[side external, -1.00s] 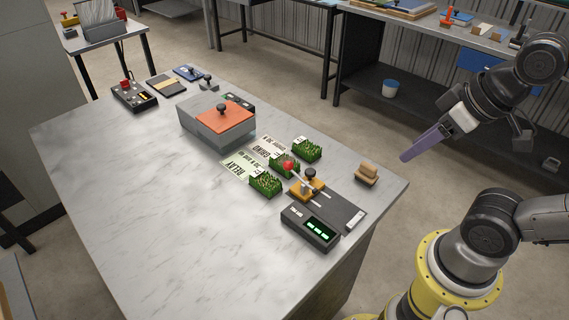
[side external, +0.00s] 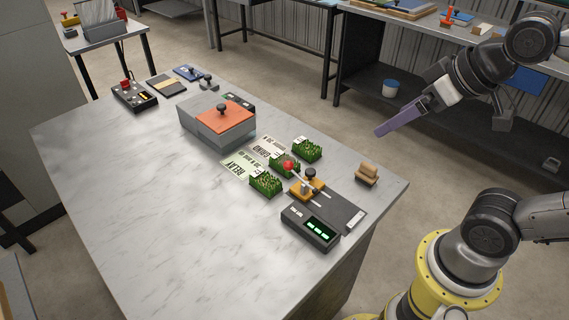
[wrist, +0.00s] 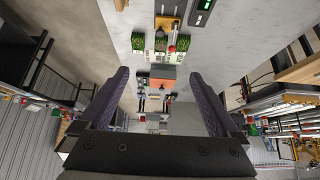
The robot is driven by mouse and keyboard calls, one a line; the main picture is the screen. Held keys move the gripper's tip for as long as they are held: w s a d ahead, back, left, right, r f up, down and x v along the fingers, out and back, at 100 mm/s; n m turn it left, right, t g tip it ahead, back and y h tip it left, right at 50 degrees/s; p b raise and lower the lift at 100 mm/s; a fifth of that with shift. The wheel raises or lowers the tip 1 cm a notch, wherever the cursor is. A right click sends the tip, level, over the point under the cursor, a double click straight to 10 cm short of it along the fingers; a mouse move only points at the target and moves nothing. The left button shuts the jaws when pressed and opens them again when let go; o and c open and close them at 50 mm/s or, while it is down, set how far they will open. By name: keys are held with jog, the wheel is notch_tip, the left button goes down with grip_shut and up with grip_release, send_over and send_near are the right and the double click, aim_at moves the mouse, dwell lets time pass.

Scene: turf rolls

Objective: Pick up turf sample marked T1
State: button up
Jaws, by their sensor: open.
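Three green turf samples stand in a row on the marble table: a near one (side external: 265,185), a middle one (side external: 284,167) and a far one (side external: 308,150). Each has a small white tag, too small for me to read, so I cannot tell which is T1. A red-tipped lever partly covers the middle one. In the wrist view they show as a left (wrist: 138,42), middle (wrist: 160,45) and right block (wrist: 183,42). My gripper (side external: 380,131) is in the air right of the table, well apart from the turf. In the wrist view its purple fingers (wrist: 159,76) are spread and empty.
Printed cards (side external: 240,165) lie beside the turf. A grey box with an orange lid (side external: 222,130) stands behind left. An orange-based lever device (side external: 306,188), a display unit (side external: 311,228) and a wooden block stack (side external: 367,174) are nearby. The table's left front (side external: 150,210) is clear.

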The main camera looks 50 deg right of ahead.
jog(key=w, duration=0.9)
jog(key=g, duration=0.3)
send_over(284, 159)
jog(key=s, duration=0.3)
jog(key=f, duration=2.2)
jog(key=shift+w, duration=0.2)
jog(key=shift+w+x, duration=0.2)
jog(key=shift+x, duration=2.7)
jog(key=shift+r, duration=0.1)
